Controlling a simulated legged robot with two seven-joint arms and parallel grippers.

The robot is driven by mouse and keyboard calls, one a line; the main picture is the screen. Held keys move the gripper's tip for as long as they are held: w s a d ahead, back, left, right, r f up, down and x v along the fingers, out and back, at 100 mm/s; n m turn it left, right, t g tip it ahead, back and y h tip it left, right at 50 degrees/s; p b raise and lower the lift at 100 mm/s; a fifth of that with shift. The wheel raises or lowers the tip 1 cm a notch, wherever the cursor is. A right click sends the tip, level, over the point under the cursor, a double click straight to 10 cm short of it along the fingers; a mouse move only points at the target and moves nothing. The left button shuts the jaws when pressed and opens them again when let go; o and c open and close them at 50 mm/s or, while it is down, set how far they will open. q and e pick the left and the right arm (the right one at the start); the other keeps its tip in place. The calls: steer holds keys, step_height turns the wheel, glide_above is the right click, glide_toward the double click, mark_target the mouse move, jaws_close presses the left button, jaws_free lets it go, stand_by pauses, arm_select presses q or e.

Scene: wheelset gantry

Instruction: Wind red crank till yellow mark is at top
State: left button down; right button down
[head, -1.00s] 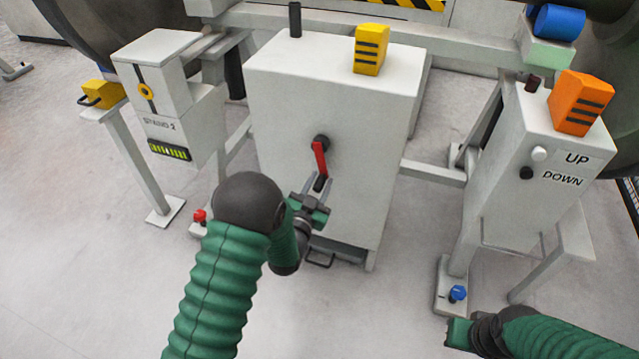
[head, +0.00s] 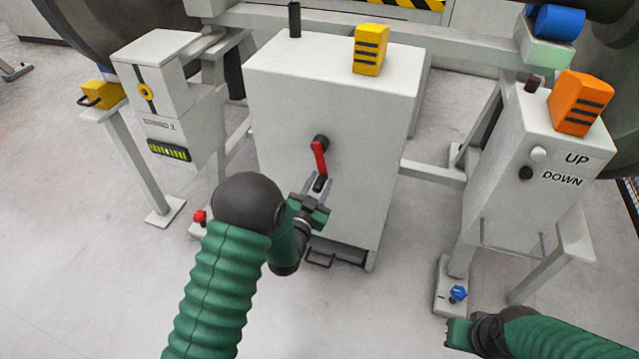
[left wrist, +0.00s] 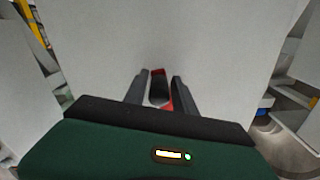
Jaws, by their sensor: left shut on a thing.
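The red crank (head: 319,159) is on the front of the grey cabinet (head: 345,100). Its arm hangs down from a black hub, with a dark handle at the lower end. My left gripper (head: 317,184) is shut on that handle, with one finger on each side. In the left wrist view the crank (left wrist: 158,73) shows red between the two fingers (left wrist: 161,88).
A yellow block (head: 370,50) and a black post (head: 295,19) stand on the cabinet. At right is a pedestal with UP and DOWN buttons (head: 539,154) and an orange block (head: 580,102). A red knob (head: 199,216) and blue knob (head: 458,293) sit low.

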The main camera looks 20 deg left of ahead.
arm_select(q)
steer(key=shift+d, duration=0.15)
steer(key=shift+a+m, duration=0.35)
steer(key=shift+m, duration=0.15)
steer(key=shift+a+r, duration=0.1)
steer(key=shift+a, duration=0.2)
